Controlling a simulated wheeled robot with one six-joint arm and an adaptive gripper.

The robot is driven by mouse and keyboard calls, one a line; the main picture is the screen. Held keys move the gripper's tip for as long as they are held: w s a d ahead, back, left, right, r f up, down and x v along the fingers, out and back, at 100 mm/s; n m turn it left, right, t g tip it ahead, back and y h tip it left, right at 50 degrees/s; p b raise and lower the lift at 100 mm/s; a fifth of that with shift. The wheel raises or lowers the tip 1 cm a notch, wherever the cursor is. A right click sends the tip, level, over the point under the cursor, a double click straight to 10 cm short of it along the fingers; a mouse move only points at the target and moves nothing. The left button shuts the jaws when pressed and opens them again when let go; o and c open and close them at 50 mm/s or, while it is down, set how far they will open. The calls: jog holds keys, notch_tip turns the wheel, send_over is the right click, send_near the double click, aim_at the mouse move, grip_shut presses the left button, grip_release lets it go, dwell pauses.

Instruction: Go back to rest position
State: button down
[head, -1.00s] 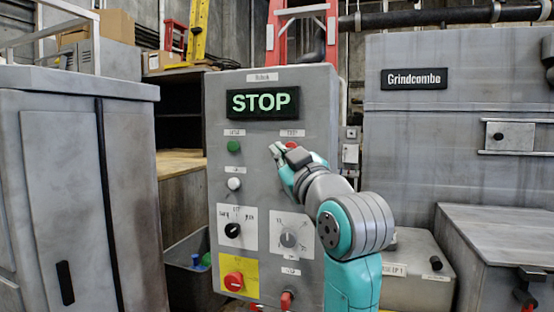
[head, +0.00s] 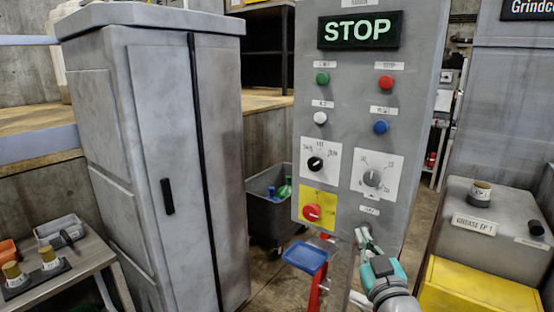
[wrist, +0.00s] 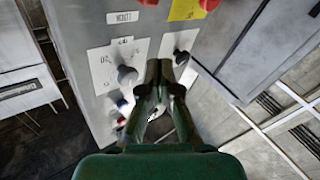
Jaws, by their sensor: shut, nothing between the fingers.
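The grey control panel (head: 338,105) stands upright, with a lit STOP display (head: 360,30) at its top. My gripper (head: 362,236) is at the lower right of the panel in the head view, below the right dial (head: 372,178). It points upward, and its fingers are together and empty. In the wrist view my gripper (wrist: 160,68) is also closed, with the panel face and its dials beyond the tips, seen upside down. The red button (head: 386,82) at the panel's upper right is clear of my gripper. I cannot tell the exact gap between fingertips and panel.
A tall grey cabinet (head: 150,130) stands left of the panel. A dark bin (head: 262,205) with bottles sits between them. A blue tray (head: 306,257) is below the panel. A grease box (head: 485,225) and a yellow box (head: 478,290) stand at the right.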

jog(key=s+f+m+g+h, duration=0.1)
jog(key=s+f+m+g, duration=0.1)
jog(key=s+f, duration=2.05)
jog(key=s+f+m+g, duration=0.1)
jog(key=s+f, duration=0.1)
jog(key=s, duration=1.1)
jog(key=s+f+g, duration=0.1)
jog(key=s+f, duration=0.1)
jog(key=s, duration=1.1)
jog(key=shift+s+f+m+g, duration=0.25)
jog(key=shift+s+m+g, duration=0.05)
jog(key=shift+m+g, duration=0.1)
